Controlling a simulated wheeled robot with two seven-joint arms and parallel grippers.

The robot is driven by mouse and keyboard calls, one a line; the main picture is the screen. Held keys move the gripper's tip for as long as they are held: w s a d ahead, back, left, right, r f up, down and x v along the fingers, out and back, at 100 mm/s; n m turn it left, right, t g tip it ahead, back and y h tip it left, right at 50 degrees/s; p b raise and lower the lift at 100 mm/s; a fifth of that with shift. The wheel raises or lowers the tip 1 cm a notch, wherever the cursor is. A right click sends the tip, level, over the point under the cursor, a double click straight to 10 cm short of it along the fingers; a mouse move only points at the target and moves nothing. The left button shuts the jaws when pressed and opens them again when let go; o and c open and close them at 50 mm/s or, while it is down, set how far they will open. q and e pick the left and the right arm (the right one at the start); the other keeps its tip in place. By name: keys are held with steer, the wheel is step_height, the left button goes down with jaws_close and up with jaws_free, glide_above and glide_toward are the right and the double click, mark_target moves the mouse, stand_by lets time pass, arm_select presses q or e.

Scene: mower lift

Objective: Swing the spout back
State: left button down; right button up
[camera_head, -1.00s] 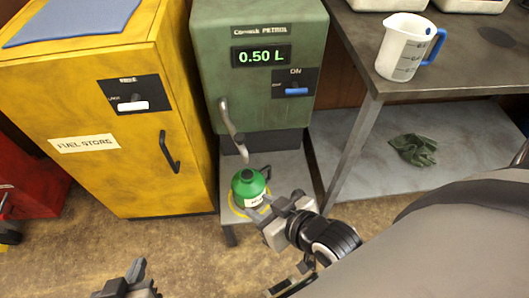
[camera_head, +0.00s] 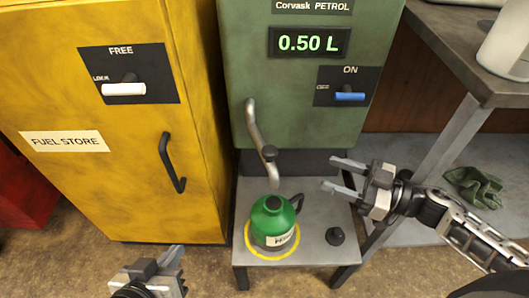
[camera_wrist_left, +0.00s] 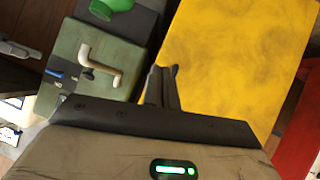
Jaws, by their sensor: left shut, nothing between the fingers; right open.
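The spout (camera_head: 257,130) is a bent grey pipe on the front of the green petrol pump (camera_head: 300,95). The can stands upright on the yellow ring of the grey stand (camera_head: 315,205). My right gripper (camera_head: 332,174) is open and empty, right of the spout tip and above the stand. My left gripper (camera_head: 176,254) is shut and empty, low and left of the stand. In the left wrist view its fingers (camera_wrist_left: 163,75) show beside the spout (camera_wrist_left: 104,68).
A small black cap (camera_head: 335,236) lies on the stand, right of the can. The pump display (camera_head: 309,42) reads 0.50 L and its switch (camera_head: 350,96) sits below ON. The yellow fuel store (camera_head: 90,200) stands left; a workbench (camera_head: 460,65) with a jug (camera_head: 507,50) stands right.

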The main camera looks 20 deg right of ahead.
mark_target(269, 153)
steer(key=b+x, duration=0.2)
steer(key=x, duration=1.3)
steer(key=shift+a, duration=0.3)
arm_select(q)
steer(key=shift+d+r+t+h, duration=0.2)
steer(key=shift+r+t, duration=0.1)
steer(key=shift+r, duration=0.1)
steer(key=shift+d+r+t+h, duration=0.1)
steer(key=shift+r+t+h, duration=0.1)
steer(key=shift+r+t, duration=0.15)
